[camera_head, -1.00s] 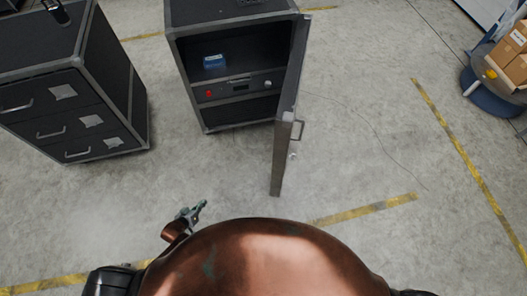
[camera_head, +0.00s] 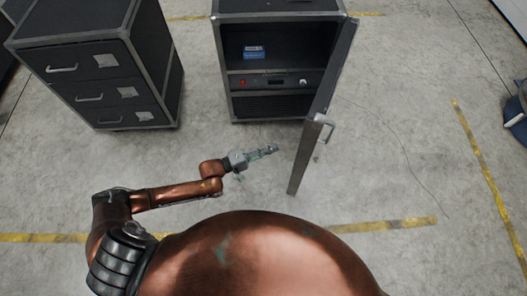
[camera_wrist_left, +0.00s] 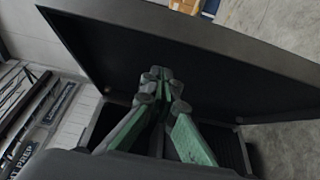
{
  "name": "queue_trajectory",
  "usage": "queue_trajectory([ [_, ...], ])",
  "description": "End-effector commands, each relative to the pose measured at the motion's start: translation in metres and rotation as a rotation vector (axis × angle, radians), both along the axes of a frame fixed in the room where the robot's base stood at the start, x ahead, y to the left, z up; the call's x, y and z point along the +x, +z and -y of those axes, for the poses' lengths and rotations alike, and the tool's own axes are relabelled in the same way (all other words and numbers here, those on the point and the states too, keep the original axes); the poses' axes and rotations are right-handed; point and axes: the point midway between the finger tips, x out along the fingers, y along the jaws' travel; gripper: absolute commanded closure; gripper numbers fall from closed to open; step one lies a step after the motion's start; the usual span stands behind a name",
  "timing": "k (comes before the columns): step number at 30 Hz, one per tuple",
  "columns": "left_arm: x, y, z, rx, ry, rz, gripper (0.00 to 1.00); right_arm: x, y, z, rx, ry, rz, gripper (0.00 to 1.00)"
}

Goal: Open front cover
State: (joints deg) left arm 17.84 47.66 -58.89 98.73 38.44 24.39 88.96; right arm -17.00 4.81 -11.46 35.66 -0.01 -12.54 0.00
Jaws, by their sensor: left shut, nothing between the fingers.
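The front cover (camera_head: 325,105) is a dark panel with a grey metal edge, hinged at the right side of the black cabinet (camera_head: 228,65). It stands swung out toward me, with a handle (camera_head: 326,128) on its right face. The cabinet's front is uncovered. My left gripper (camera_head: 272,149) is shut and empty, to the left of the cover's near end, apart from it in the head view. In the left wrist view the gripper (camera_wrist_left: 160,80) points at the cover's dark inner face (camera_wrist_left: 200,60); I cannot tell the gap there. My right gripper is not in view.
Inside the cabinet are a blue box (camera_head: 253,52) and a panel with a red button (camera_head: 243,82). A black drawer unit (camera_head: 100,70) stands at the left. Open concrete floor lies right of the cover, with yellow tape lines.

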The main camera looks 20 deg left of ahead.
Motion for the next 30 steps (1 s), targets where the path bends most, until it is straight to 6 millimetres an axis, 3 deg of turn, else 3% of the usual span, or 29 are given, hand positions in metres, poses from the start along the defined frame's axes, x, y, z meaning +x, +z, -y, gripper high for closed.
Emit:
queue_trajectory([
  [5,0.022,0.000,0.030,-0.002,0.000,0.001,1.00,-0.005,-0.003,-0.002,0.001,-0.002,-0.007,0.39],
  [12,0.017,0.000,0.060,0.001,0.000,0.001,1.00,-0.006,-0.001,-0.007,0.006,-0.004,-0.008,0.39],
  [30,0.015,0.003,0.072,-0.002,0.015,0.004,1.00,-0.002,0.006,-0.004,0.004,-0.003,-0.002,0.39],
])
